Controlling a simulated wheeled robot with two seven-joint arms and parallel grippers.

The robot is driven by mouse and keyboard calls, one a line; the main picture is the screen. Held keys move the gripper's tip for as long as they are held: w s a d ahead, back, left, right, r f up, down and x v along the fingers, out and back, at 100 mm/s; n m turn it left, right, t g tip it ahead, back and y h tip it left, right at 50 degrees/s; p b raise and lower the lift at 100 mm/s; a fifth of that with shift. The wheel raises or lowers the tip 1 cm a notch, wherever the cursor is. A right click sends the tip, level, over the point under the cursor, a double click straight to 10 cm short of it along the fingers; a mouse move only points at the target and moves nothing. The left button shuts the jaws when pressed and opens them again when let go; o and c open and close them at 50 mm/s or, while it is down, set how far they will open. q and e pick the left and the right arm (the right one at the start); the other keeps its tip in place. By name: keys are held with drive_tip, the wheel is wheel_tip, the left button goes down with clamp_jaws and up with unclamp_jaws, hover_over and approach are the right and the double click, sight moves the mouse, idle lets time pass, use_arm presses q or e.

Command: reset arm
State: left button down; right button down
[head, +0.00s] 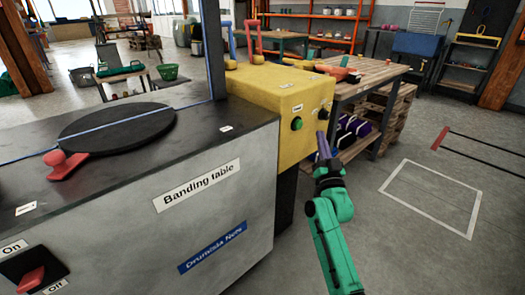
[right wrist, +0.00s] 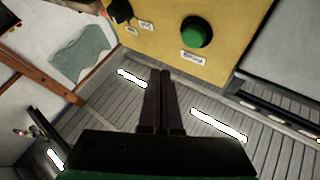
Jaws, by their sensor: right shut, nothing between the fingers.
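My right gripper (head: 322,142) is on the green arm that comes up from the bottom of the head view. It is in front of the yellow control box (head: 268,100), a little right of and below the green button (head: 296,123). In the right wrist view its two dark fingers (right wrist: 161,75) lie together, shut and empty. The green button (right wrist: 197,32) there is ahead and to the right of the fingertips, on the yellow face. I see a gap between fingers and button in the picture, but cannot tell the distance. My left gripper is not in view.
The grey banding table (head: 225,185) fills the left, with a black round plate (head: 115,127) and a red-handled switch (head: 30,280). A wooden workbench (head: 365,75) stands behind the yellow box. Open floor with a white marked rectangle (head: 432,195) lies to the right.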

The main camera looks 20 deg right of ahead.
idle(0.6)
